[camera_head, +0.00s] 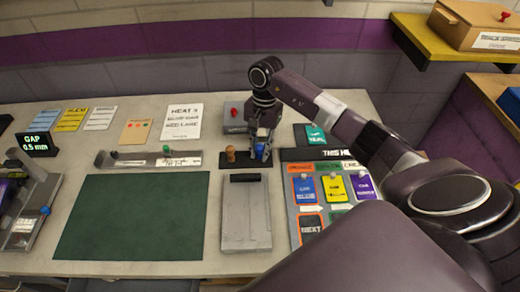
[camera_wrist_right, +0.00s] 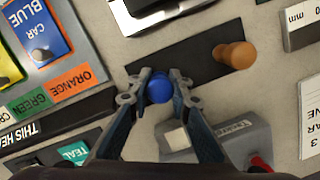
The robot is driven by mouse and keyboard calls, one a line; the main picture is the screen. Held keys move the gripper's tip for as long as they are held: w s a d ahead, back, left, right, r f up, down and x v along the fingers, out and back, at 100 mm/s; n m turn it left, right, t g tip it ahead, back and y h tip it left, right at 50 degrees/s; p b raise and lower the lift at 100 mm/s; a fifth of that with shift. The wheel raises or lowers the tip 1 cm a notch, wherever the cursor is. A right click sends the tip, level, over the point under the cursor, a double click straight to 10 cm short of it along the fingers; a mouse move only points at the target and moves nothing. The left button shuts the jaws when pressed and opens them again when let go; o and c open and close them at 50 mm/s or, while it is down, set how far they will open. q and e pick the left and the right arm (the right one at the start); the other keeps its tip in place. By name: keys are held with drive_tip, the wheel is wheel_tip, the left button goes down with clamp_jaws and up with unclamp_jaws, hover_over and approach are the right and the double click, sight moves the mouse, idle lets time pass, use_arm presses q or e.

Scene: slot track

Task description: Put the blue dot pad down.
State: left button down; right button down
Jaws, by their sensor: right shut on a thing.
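The blue dot pad shows as a round blue top (camera_wrist_right: 160,87) between the fingertips of my right gripper (camera_wrist_right: 160,90) in the wrist view. In the head view, my right gripper (camera_head: 262,146) points down, shut on the blue dot pad (camera_head: 260,152). The blue pad is at the right part of a black strip (camera_wrist_right: 195,62); I cannot tell whether it touches the strip. A wooden-brown knob (camera_wrist_right: 234,54) stands on the strip's other end, and it also shows in the head view (camera_head: 231,154). My left gripper is not in view.
A grey clipboard-like plate (camera_head: 246,215) lies in front of the strip. A green mat (camera_head: 132,215) lies to the left. A board with coloured cards (camera_head: 310,225) is on the right. A grey box with a red knob (camera_head: 236,115) stands behind the strip.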

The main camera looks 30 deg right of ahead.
drive_tip(key=shift+f, duration=0.1)
drive_tip(key=c, duration=1.8)
unclamp_jaws()
drive_tip(key=shift+o, duration=0.2)
